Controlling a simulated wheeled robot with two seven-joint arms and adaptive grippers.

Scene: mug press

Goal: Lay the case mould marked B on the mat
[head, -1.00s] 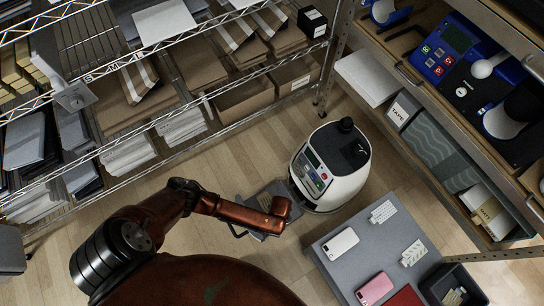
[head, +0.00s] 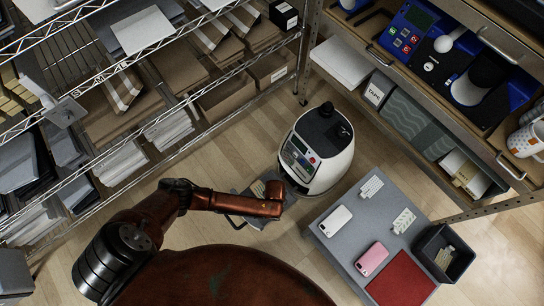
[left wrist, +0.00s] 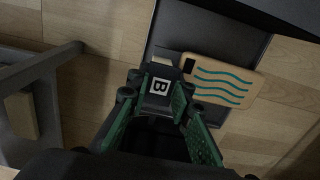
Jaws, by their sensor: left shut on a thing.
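My left gripper (left wrist: 152,108) has green fingers closed around a dark block with a white B label (left wrist: 160,86), the tab of the case mould. A tan case with teal wavy lines (left wrist: 222,82) lies beside the tab, over a dark surface. In the head view the left gripper (head: 273,191) is over a grey tray (head: 256,217) at the front of the white press (head: 317,150), and hides most of the mould. The red mat (head: 402,280) lies bare on the grey table (head: 330,252) at the right. My right gripper is not in view.
On the grey table lie a white case (head: 335,221), a pink case (head: 372,258) and patterned pieces (head: 403,220). A black bin (head: 444,252) stands at its right edge. A wire shelf (head: 140,75) is at left and a workbench (head: 415,75) at upper right.

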